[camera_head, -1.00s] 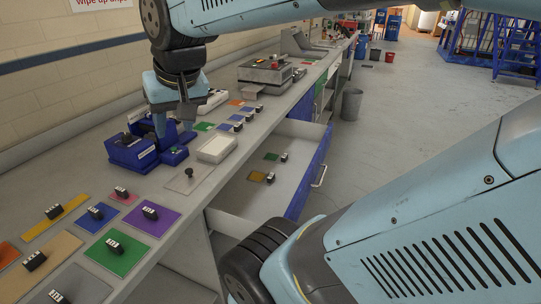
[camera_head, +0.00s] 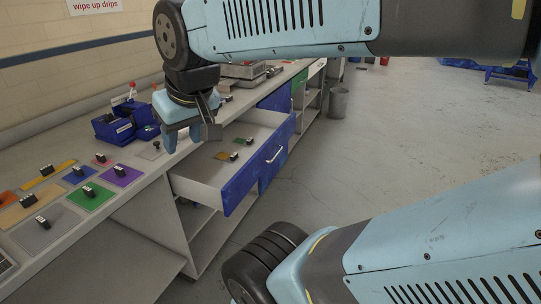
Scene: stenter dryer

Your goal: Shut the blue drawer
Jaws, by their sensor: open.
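The blue drawer (camera_head: 243,181) stands pulled out from the counter, with a blue front, a silver bar handle (camera_head: 275,153) and a pale inside. An orange-brown swatch (camera_head: 224,156) and a green swatch (camera_head: 240,143) lie in it with small black clips. My gripper (camera_head: 191,139) is open and empty, pointing down. In the picture it overlaps the counter edge and the back of the drawer, left of the blue front. I cannot tell its exact height or whether it touches anything. It hides part of the drawer's back.
Open shelves (camera_head: 215,235) lie below the drawer. A grey waste bin (camera_head: 338,102) stands farther back. The floor (camera_head: 400,130) right of the drawer is clear.

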